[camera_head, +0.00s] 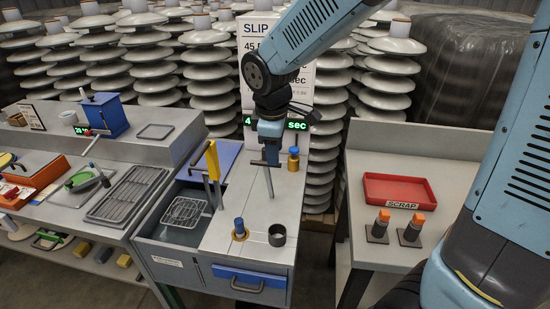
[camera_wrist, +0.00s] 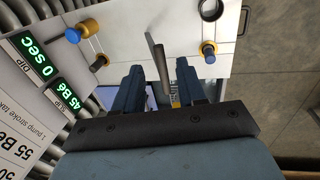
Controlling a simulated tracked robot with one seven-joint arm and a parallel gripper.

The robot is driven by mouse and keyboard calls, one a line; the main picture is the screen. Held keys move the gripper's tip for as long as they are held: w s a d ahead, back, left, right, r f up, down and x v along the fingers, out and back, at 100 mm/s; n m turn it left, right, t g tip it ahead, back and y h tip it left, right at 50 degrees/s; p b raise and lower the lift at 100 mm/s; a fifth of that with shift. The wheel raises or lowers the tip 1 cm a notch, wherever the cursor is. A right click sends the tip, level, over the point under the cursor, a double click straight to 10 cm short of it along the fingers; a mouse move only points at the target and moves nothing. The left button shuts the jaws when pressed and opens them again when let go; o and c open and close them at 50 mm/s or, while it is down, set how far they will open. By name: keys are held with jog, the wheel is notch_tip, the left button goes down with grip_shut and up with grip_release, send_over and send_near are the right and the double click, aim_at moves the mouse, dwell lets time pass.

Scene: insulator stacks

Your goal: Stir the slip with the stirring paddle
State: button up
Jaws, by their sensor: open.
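My gripper (camera_head: 268,152) points down over the light worktop of the dipping station. In the wrist view its two fingers (camera_wrist: 158,68) are apart. A thin grey rod (camera_head: 269,182), which looks like the stirring paddle, stands nearly upright just below the gripper. In the wrist view the rod (camera_wrist: 157,58) shows in line with the gap between the fingers; I cannot tell how deep between them it sits. Its lower end is hard to make out. The open tank (camera_head: 160,232) at the left of the station holds a wire basket (camera_head: 184,212); the slip's surface is not clear.
A yellow upright handle (camera_head: 213,162) stands by the tank. A blue-topped peg (camera_head: 239,228), dark ring (camera_head: 277,235) and yellow-blue knob (camera_head: 293,158) are on the worktop. Insulator stacks (camera_head: 208,75) and a sign (camera_head: 262,32) stand behind. A red scrap tray (camera_head: 400,188) is right.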

jog(key=shift+w+f, duration=0.15)
jog(key=shift+f, duration=0.7)
jog(key=shift+w+f, duration=0.15)
jog(key=shift+f, duration=0.65)
jog(key=shift+c, duration=0.2)
grip_shut()
